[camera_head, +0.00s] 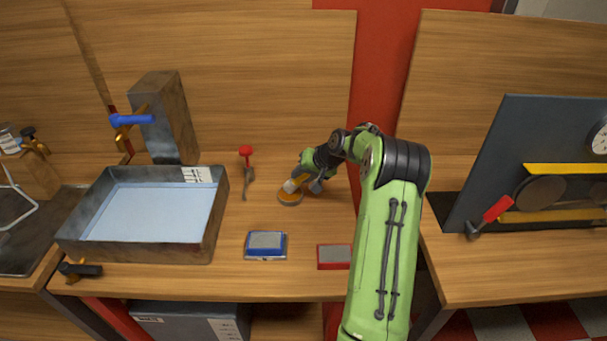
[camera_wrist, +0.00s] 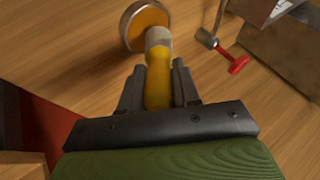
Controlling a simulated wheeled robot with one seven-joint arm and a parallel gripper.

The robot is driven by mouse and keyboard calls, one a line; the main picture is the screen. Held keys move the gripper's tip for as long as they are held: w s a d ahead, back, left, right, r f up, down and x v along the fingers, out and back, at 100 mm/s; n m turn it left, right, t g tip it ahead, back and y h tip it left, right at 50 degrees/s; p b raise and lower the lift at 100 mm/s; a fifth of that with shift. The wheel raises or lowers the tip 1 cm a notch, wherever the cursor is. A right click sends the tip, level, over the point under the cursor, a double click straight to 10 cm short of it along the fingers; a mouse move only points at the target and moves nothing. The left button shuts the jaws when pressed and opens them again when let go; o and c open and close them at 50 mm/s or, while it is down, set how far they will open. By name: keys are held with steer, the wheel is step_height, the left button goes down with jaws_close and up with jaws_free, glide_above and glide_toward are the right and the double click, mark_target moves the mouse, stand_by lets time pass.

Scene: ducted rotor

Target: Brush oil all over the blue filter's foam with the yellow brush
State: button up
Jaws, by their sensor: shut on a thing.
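My gripper (camera_head: 313,178) is shut on the yellow brush, whose handle (camera_wrist: 157,88) sits between both fingers (camera_wrist: 159,76) in the wrist view. The brush's pale head (camera_wrist: 158,38) points away from the gripper and overlaps the round dish of amber oil (camera_wrist: 148,20). In the head view the brush (camera_head: 294,184) is tilted down over this dish (camera_head: 290,199); I cannot tell whether the bristles touch the oil. The blue filter (camera_head: 265,245), with grey foam on top, lies flat on the bench nearer the front edge, apart from the gripper.
A red-framed filter (camera_head: 334,257) lies right of the blue one, beside my arm. A metal basin of pale blue liquid (camera_head: 150,212) stands left, under a blue-handled tap (camera_head: 132,119). A red-handled tool (camera_head: 246,152) lies behind. The bench between dish and blue filter is clear.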

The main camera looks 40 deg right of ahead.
steer(key=shift+f, duration=0.6)
stand_by(1.1)
step_height(320, 180, up, 7)
steer(key=p, duration=0.5)
steer(key=shift+r, duration=0.1)
stand_by(0.6)
